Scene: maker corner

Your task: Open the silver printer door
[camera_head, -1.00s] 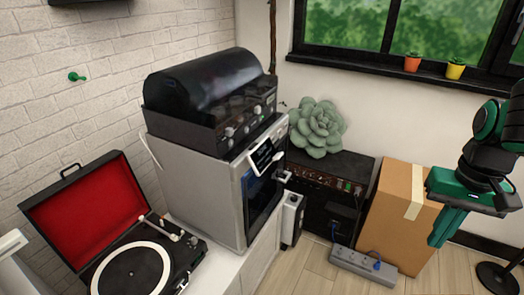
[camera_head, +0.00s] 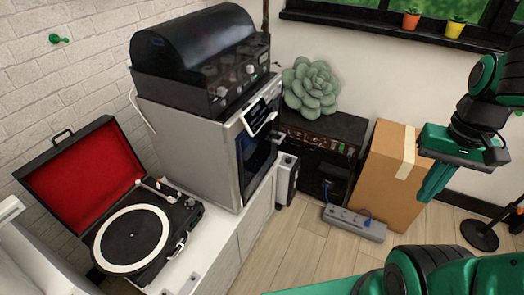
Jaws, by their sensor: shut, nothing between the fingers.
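The silver printer (camera_head: 190,155) stands on a white cabinet in the middle of the head view. Its door (camera_head: 256,150) is a dark glass panel on the front, facing right, seen at a steep angle. The door looks shut. A light handle (camera_head: 263,125) shows near the top of the front. My gripper (camera_head: 432,181) is at the right, pointing down, shut and empty. It is well apart from the printer, in front of the cardboard box in the picture.
A black domed machine (camera_head: 200,55) sits on the printer. An open red-lined record player (camera_head: 135,238) is beside it on the cabinet (camera_head: 225,262). A black amplifier (camera_head: 325,150), a cardboard box (camera_head: 385,180) and a power strip (camera_head: 355,224) stand right of it. Floor in front is clear.

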